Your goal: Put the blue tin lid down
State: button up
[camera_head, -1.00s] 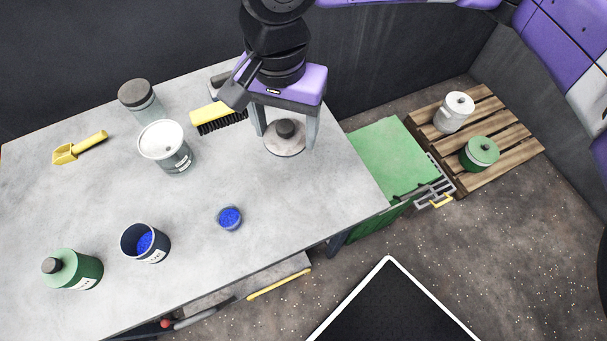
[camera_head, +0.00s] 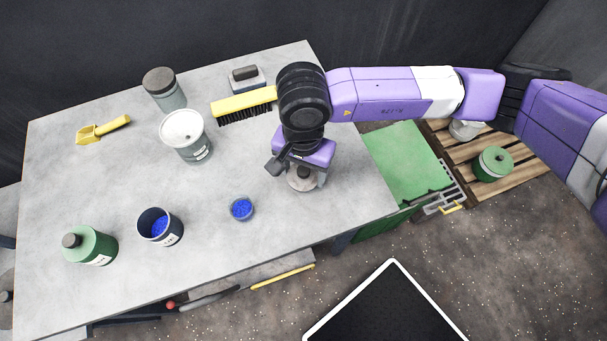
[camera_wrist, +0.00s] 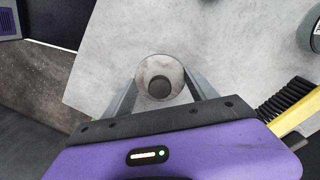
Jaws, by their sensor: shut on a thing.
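The lid is a pale, worn grey disc with a dark round knob; it shows in the head view (camera_head: 299,184) near the table's right end and in the wrist view (camera_wrist: 153,67). My gripper (camera_head: 306,181) points down and is shut on the lid, with one finger on each side of it, as the wrist view also shows (camera_wrist: 161,76). I cannot tell whether the lid touches the table. The dark blue tin (camera_head: 164,237) stands open at the table's front left, with blue stuff inside.
A small dish of blue grains (camera_head: 241,209) lies left of my gripper. The table's right edge is close.

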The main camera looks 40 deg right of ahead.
aim_at(303, 179)
jog(key=shift+f, duration=1.6)
jog(key=shift+f, duration=0.15)
jog(key=o, duration=1.3)
